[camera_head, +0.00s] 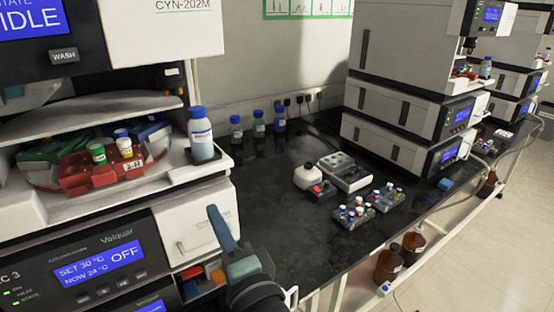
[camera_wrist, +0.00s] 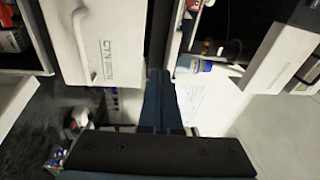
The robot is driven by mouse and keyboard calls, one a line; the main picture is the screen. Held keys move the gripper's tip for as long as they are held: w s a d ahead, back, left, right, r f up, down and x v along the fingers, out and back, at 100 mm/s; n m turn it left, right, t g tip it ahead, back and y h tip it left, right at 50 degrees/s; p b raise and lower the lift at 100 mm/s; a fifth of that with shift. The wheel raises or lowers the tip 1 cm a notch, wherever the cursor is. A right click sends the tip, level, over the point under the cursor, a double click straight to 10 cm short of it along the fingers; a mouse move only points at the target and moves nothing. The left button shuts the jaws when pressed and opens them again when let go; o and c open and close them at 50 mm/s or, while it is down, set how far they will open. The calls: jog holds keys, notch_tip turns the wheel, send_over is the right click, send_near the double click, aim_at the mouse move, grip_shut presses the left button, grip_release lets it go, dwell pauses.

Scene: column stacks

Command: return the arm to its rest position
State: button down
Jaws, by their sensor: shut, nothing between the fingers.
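My gripper (camera_head: 214,214) is at the lower middle of the head view, in front of the lower right part of the left instrument stack (camera_head: 95,262). Its blue fingers point up and left, and nothing is held between them. In the wrist view my gripper (camera_wrist: 159,76) shows as two dark blue fingers lying together. A white panel with a handle (camera_wrist: 82,38) is just left of the fingertips there. I cannot tell whether the fingers touch it. Most of my arm is out of the head view.
A red rack (camera_head: 88,180) with capped vials and a blue-capped bottle (camera_head: 201,135) stand on the left stack's tray. Racks of small vials (camera_head: 352,217) and a white device (camera_head: 308,176) are on the black bench (camera_head: 262,205). Another instrument stack (camera_head: 395,115) stands right. Brown bottles (camera_head: 388,265) are below.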

jog(key=s+d+r+n+t+h+p, duration=0.15)
jog(key=r+n, duration=0.25)
jog(key=r, duration=0.7)
jog(key=s+d+r+n+t+h+p, duration=0.1)
jog(key=d+r+n+t, duration=0.2)
jog(key=r, duration=0.8)
jog(key=s+d+r+n+t+h+p, duration=0.1)
jog(key=s+d+r+n+t+h, duration=0.1)
jog(key=s+r, duration=0.3)
jog(key=s+d+r+n+t+h+p, duration=0.2)
jog(key=s+r+h, duration=0.3)
jog(key=r, duration=0.8)
jog(key=shift+s+d+n+t, duration=0.3)
jog(key=shift+s+d+t, duration=0.2)
jog(key=shift+t, duration=0.35)
jog(key=shift+w, duration=0.1)
